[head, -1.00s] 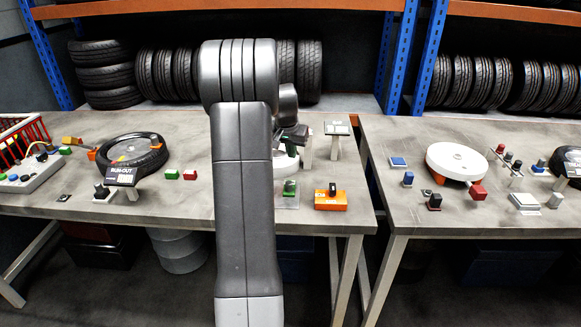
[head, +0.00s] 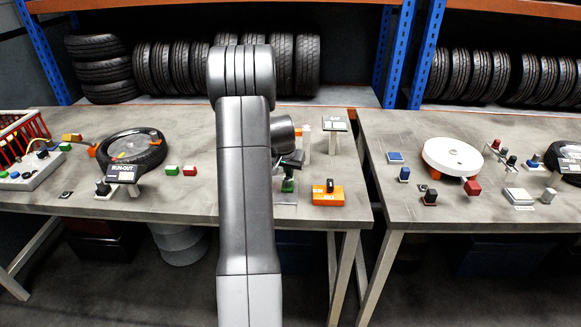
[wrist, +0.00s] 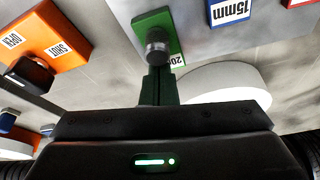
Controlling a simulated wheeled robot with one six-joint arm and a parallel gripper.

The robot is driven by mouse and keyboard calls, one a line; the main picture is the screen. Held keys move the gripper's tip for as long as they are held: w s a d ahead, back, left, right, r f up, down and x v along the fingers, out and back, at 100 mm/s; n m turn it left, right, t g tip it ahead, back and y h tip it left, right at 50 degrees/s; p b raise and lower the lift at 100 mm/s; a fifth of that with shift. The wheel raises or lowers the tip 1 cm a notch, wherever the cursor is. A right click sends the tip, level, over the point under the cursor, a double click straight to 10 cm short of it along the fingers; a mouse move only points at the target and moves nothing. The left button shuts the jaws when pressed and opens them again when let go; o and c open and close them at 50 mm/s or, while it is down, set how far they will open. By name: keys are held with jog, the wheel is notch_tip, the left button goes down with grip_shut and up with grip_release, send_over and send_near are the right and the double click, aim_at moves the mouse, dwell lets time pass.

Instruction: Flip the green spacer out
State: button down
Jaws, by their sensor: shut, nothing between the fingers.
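The green spacer (wrist: 172,22) is a flat green plate marked "20", partly hidden, in the upper middle of the wrist view. A dark round knob (wrist: 158,45) stands out in front of it. In the head view the green spacer (head: 288,186) sits on a small stand on the bench, just below my gripper (head: 291,160). In the wrist view my gripper (wrist: 157,82) is shut and empty, its narrow fingers pointing at the knob. I cannot tell whether the fingertips touch it. A blue spacer (wrist: 225,12) marked "15mm" lies beside the green one.
An orange box (head: 327,196) with a black switch stands right of the stand; its "SHUT" and "OPEN" labels show in the wrist view. A white disc (wrist: 222,82) lies behind the fingers. A sign on a post (head: 334,124) stands behind.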

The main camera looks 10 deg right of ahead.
aim_at(290, 189)
dwell(0.3)
jog(key=shift+s+a+f+b, duration=0.1)
jog(key=shift+s+b, duration=0.15)
jog(key=shift+b, duration=0.15)
jog(key=shift+s+a+b, duration=0.2)
jog(key=shift+s+b, duration=0.35)
jog(key=shift+s, duration=0.2)
jog(key=shift+s+a+b, duration=0.2)
jog(key=shift+s+b, duration=0.35)
jog(key=shift+s, duration=0.15)
jog(key=shift+s+a+b, duration=0.2)
jog(key=shift+s+b, duration=0.35)
jog(key=shift+s, duration=0.2)
